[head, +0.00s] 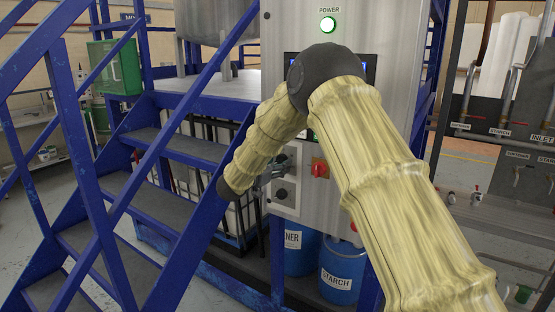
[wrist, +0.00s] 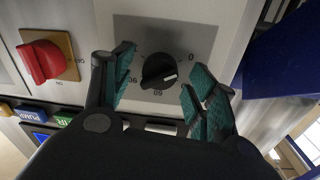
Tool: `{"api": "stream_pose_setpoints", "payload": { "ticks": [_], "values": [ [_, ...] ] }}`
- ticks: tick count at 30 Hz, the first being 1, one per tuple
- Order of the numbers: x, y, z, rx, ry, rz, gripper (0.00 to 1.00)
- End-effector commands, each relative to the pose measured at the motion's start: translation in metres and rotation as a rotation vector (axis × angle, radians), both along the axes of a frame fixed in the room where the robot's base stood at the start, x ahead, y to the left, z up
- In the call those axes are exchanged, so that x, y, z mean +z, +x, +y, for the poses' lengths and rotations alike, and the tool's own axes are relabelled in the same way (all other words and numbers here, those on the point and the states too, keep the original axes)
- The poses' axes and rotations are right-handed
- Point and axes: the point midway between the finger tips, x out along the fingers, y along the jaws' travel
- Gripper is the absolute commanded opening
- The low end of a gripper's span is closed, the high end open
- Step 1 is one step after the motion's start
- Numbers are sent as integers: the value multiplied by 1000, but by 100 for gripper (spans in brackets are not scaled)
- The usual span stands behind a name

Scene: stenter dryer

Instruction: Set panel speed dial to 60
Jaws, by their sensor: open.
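The black panel dial (wrist: 158,70) sits on a grey plate in the wrist view, which sees the panel roughly upside down. Its white pointer mark lies between the 0 and the number at the plate's lower middle, which looks like an inverted 60. Another number at the left is partly hidden by a finger. My gripper (wrist: 163,62) is open, with one teal-padded finger on each side of the dial and gaps visible between. In the head view my gripper (head: 275,171) is just above the dial (head: 282,193), close to the panel.
A red rotary switch (wrist: 40,62) is beside the dial, and also shows in the head view (head: 319,168). Coloured buttons (wrist: 32,117) lie along the panel. Blue stairs (head: 185,145) stand left of the panel. Blue drums (head: 338,283) stand below it.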

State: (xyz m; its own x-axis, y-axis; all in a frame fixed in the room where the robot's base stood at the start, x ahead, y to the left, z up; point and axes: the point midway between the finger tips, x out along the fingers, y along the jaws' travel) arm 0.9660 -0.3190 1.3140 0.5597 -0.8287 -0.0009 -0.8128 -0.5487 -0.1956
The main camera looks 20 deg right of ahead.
Motion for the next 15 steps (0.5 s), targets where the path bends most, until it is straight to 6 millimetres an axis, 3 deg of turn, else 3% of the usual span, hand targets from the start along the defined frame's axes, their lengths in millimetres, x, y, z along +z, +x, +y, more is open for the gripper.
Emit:
{"api": "stream_pose_setpoints", "payload": {
  "ticks": [11, 15],
  "values": [
    [-1, 3, -4, 1, -1, 1, 58],
    [-1, 3, -4, 1, -1, 1, 36]
  ]
}}
